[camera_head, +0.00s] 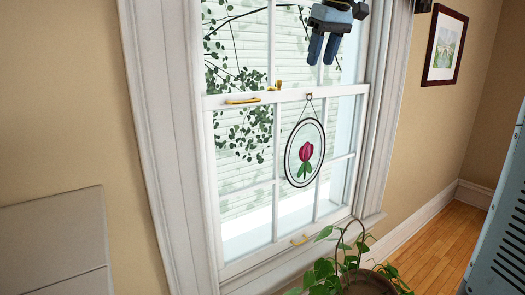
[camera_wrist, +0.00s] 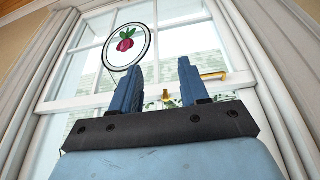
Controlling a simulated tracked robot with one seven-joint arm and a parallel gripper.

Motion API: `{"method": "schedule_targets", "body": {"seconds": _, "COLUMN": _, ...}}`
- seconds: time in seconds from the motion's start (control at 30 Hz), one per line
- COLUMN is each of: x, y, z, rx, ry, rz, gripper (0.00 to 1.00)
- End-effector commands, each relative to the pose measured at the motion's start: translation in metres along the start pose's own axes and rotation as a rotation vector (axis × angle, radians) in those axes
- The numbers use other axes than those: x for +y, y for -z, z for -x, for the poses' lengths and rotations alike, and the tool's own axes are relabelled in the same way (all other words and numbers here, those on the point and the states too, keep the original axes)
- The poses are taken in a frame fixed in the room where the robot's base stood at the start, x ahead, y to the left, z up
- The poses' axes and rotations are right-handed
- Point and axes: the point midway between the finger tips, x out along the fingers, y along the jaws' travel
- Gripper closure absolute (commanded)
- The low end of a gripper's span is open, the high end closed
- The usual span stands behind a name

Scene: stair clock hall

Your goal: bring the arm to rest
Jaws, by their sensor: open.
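My gripper (camera_head: 323,47) hangs at the top of the head view, in front of the upper part of a white sash window (camera_head: 240,101). Its two blue fingers point down and stand apart, with nothing between them. In the wrist view my gripper (camera_wrist: 158,85) shows the same two fingers spread and empty, with the window (camera_wrist: 75,104) behind them. The rest of my arm is mostly out of the head view.
An oval tulip ornament (camera_head: 305,152) hangs from the window's middle rail, below my gripper. Brass handles (camera_head: 243,101) and a latch (camera_head: 274,86) sit on the sashes. A potted plant (camera_head: 345,268) stands below. A framed picture (camera_head: 444,46) hangs on the right wall.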

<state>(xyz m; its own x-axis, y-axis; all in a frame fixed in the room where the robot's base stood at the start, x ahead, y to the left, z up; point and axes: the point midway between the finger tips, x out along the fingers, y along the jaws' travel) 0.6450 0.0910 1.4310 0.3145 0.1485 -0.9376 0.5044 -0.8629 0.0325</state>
Motion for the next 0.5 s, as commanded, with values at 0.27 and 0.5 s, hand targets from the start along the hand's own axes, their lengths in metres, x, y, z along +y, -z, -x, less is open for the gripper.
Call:
{"method": "schedule_targets", "body": {"seconds": 0.27, "x": -0.015, "y": -0.096, "z": -0.023, "rx": 0.024, "ry": -0.080, "rz": -0.156, "gripper": 0.55}}
{"method": "schedule_targets", "body": {"seconds": 0.5, "x": -0.029, "y": -0.184, "z": -0.058, "rx": 0.055, "ry": -0.133, "rz": -0.288, "gripper": 0.55}}
